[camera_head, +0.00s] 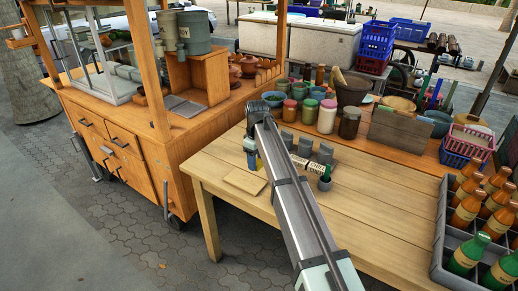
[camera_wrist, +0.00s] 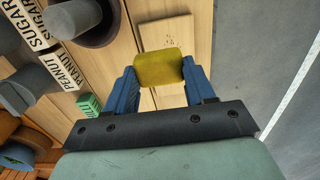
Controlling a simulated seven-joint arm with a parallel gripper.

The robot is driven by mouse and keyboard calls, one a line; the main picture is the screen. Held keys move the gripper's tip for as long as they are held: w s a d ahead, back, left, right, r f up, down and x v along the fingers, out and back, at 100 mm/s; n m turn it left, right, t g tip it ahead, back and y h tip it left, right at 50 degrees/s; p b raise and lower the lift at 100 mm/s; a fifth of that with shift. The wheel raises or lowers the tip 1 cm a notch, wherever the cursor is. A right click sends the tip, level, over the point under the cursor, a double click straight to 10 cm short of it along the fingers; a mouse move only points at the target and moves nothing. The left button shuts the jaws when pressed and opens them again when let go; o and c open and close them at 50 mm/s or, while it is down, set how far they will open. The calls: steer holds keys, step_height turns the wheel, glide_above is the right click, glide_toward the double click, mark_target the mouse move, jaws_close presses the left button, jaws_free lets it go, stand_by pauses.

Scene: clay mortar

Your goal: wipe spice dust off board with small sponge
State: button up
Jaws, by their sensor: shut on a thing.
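In the wrist view, a small yellow sponge (camera_wrist: 160,68) sits between the two blue fingers of my gripper (camera_wrist: 160,80), which is shut on it. A pale wooden board (camera_wrist: 190,38) lies just beyond the sponge, with a few dark specks of dust on it. In the head view, the board (camera_head: 244,182) lies near the table's left end. I cannot tell whether the sponge touches the board.
The wooden table (camera_head: 380,215) has clear room to the right of my arm. Jars (camera_head: 327,115) line the back. A bottle crate (camera_head: 440,250) stands at the right. A green block (camera_wrist: 88,105) shows in the wrist view.

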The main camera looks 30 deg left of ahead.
mark_target(255, 185)
steer(key=shift+s+d+f, duration=0.15)
steer(key=shift+s+d, duration=0.25)
steer(key=shift+s, duration=0.3)
steer(key=shift+s+f, duration=0.1)
steer(key=shift+f, duration=3.3)
steer(key=shift+a+f, duration=0.55)
steer(key=shift+a, duration=0.1)
steer(key=shift+c, duration=0.4)
steer(key=shift+a, duration=4.85)
steer(key=shift+d+f, duration=0.1)
steer(key=shift+d, duration=5.1)
steer(key=r, duration=0.3)
steer(key=shift+d+r, duration=0.1)
steer(key=shift+d, duration=0.15)
steer(key=shift+r, duration=2.55)
